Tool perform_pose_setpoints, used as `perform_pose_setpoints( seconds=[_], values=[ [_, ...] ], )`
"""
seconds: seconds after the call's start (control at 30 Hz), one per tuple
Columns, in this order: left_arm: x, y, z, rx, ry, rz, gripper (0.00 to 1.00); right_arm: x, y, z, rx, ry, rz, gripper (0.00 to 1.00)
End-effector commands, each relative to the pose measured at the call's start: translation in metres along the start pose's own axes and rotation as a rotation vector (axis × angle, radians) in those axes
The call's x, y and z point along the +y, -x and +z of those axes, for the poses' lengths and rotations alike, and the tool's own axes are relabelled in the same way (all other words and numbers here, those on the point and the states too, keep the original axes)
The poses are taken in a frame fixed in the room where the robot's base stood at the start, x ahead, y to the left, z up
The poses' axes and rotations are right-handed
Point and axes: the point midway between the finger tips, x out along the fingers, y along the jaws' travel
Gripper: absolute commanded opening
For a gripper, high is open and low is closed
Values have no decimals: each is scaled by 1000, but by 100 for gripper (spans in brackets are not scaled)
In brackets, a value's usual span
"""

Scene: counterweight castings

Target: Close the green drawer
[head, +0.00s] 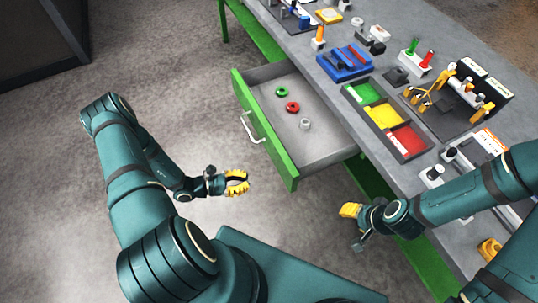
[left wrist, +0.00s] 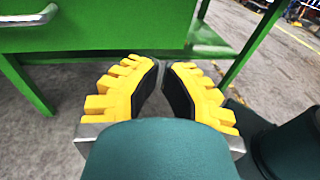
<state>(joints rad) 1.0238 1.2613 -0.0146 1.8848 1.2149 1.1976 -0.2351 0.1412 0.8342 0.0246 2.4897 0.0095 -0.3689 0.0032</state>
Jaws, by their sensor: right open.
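The green drawer (head: 275,148) is pulled out from the workbench in the head view, its grey inside showing. A silver handle (head: 250,126) is on its green front. A green ring (head: 282,92), a red ring (head: 293,107) and a grey ring-like part (head: 305,124) lie in it. My left gripper (head: 240,182) is in front of the drawer, apart from it, with its yellow fingers shut and empty. In the left wrist view the fingers (left wrist: 162,75) meet closely, and the handle (left wrist: 30,17) shows at the top left. My right gripper (head: 346,211) is open beside the bench edge, right of the drawer.
The grey workbench (head: 325,72) holds a blue tray (head: 344,63), a tray with green, yellow and red compartments (head: 384,117), and several tools and parts. Green bench legs and rails stand below. The floor (head: 185,80) left of the drawer is clear.

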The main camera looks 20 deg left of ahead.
Motion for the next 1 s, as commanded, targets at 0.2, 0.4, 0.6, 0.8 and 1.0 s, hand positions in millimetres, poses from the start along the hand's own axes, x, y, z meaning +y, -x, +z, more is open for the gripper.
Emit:
perform_pose_setpoints(
  seconds=[0.2, 0.4, 0.6, 0.8, 1.0],
  values=[
    [33, 35, -2, -95, 22, 237, 0, -2, 6, -1, 1, -1, 0, 47],
    [40, 18, 1, -105, 23, 250, 0, -2, 8, -1, 1, -2, 0, 47],
    [49, -20, 5, -104, 22, 246, 0, -4, 12, -2, 1, -1, -1, 47],
    [58, -57, 9, -104, 22, 245, 0, -5, 16, -2, 1, -1, -2, 47],
    [65, -84, 11, -103, 22, 246, 0, -6, 19, -2, 1, -1, -3, 47]
  ],
)
